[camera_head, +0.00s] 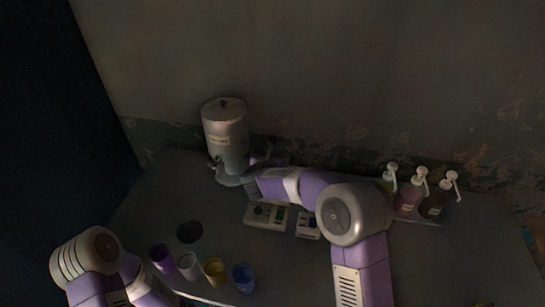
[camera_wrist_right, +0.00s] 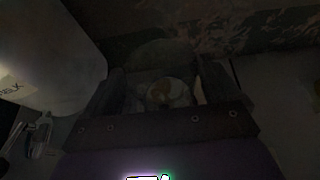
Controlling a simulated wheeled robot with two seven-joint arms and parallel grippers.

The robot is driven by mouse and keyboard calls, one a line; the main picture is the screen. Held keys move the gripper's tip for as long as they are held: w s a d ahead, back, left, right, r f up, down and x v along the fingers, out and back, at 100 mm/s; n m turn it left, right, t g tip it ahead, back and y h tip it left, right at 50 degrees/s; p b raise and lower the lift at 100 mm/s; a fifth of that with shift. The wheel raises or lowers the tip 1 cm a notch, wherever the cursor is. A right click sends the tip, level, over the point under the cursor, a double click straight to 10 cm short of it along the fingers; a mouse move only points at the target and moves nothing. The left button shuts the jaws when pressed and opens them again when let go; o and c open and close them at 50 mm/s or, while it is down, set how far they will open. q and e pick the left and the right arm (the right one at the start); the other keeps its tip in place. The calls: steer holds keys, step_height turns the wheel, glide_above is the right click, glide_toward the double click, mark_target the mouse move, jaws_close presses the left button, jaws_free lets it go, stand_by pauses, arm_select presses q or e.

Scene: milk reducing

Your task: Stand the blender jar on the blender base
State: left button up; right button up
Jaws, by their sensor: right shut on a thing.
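My right gripper (camera_wrist_right: 163,88) is shut on a dim, glassy thing, likely the blender jar (camera_wrist_right: 165,94), with a pale orange round patch showing between the two dark fingers. In the head view the right gripper (camera_head: 250,173) is beside the lower right of a grey milk container (camera_head: 225,127); its jaws and the held thing are mostly hidden there by dark and by my arm. I cannot make out the blender base for sure. My left arm shows at the lower left, but its gripper is out of the picture.
Two button boxes, a wider one (camera_head: 265,216) and a smaller one (camera_head: 308,225), lie below my right arm. Several pump bottles (camera_head: 408,199) stand at the right. Purple (camera_head: 161,258), white (camera_head: 188,265), yellow (camera_head: 214,271) and blue (camera_head: 243,278) cups stand in front, near a dark disc (camera_head: 190,232).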

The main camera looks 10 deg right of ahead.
steer(key=shift+r, duration=0.1)
steer(key=o, duration=1.4)
steer(key=shift+f, duration=0.2)
steer(key=shift+o, duration=0.2)
steer(key=shift+r, duration=0.1)
steer(key=v, duration=1.2)
steer(key=shift+r, duration=0.1)
